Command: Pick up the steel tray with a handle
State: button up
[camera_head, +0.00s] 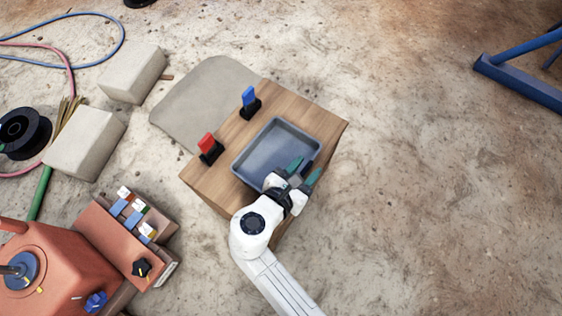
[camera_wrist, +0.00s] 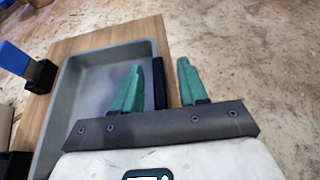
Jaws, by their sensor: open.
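The grey steel tray (camera_head: 250,152) lies flat on top of a wooden box, with its shallow inside empty. Its dark handle (camera_head: 306,168) is on the right side; it also shows in the wrist view (camera_wrist: 159,82). My gripper (camera_head: 305,167) reaches over the tray's right side with green fingers open. In the wrist view, the left finger is over the tray's inside and the right finger is beyond its outer edge. The handle shows between the fingers, nearer the left one. I cannot tell whether they touch it. The gripper hides the tray's near right corner.
The wooden box (camera_head: 322,122) also carries a red piece (camera_head: 207,143) and a blue piece (camera_head: 249,97) in black holders, left of and behind the tray. An orange machine (camera_head: 70,268) stands at lower left. The floor to the right is mostly clear.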

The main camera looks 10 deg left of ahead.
grip_shut()
jog(key=shift+r, duration=0.1)
dwell(0.7)
